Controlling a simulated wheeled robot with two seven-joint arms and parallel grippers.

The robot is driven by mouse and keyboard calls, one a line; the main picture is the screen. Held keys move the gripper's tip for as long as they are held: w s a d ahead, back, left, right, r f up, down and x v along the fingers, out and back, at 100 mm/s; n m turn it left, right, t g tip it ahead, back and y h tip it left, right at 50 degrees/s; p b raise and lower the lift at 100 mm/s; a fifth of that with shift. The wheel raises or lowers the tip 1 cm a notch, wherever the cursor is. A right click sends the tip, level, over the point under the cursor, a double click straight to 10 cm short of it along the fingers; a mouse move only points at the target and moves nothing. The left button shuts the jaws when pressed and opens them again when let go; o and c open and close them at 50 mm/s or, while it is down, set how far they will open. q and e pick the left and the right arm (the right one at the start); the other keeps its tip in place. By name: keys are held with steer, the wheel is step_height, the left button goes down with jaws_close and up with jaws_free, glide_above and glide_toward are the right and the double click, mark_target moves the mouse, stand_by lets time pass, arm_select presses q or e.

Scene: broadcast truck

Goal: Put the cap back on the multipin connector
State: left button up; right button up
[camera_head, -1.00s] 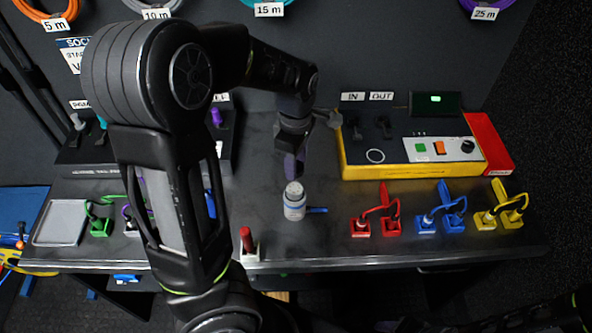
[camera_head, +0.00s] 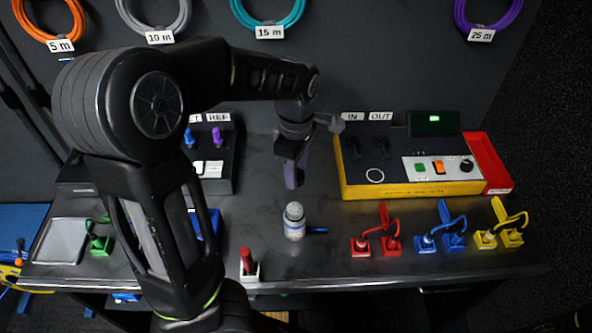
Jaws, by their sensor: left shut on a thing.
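My left gripper (camera_head: 291,172) hangs above the middle of the worktop, fingers down. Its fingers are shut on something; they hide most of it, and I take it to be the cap. A small white cylinder with a blue-grey band (camera_head: 294,226) and a blue piece at its right side stands upright on the worktop, just below the gripper in the picture. It may be the multipin connector; I cannot be sure. A gap shows between the fingertips and its top. My right gripper is out of view.
A yellow-edged panel box (camera_head: 405,190) stands at the back right. Red (camera_head: 388,243), blue (camera_head: 425,243) and yellow (camera_head: 485,238) plugs with cables line the front right. A red-topped piece (camera_head: 247,262) stands near the front edge. A grey tray (camera_head: 62,243) lies at left.

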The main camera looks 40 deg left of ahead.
arm_select(q)
steer(key=shift+w+d+m, duration=0.3)
steer(key=shift+w+m, duration=0.1)
steer(key=shift+m, duration=0.2)
steer(key=w+d+m, duration=0.3)
steer(key=m, duration=0.3)
steer(key=w+d+f+m, duration=0.1)
steer(key=w+d+m, duration=0.2)
steer(key=d+m, duration=0.1)
steer(key=w+d+m, duration=0.3)
steer(key=m, duration=0.4)
steer(key=shift+w+d+f+m, duration=0.1)
steer(key=shift+d+f+m, duration=0.05)
steer(key=shift+d+m, duration=0.2)
steer(key=shift+w+d+f+m, duration=0.1)
steer(key=shift+w+d+m, duration=0.1)
steer(key=shift+d+m, duration=0.35)
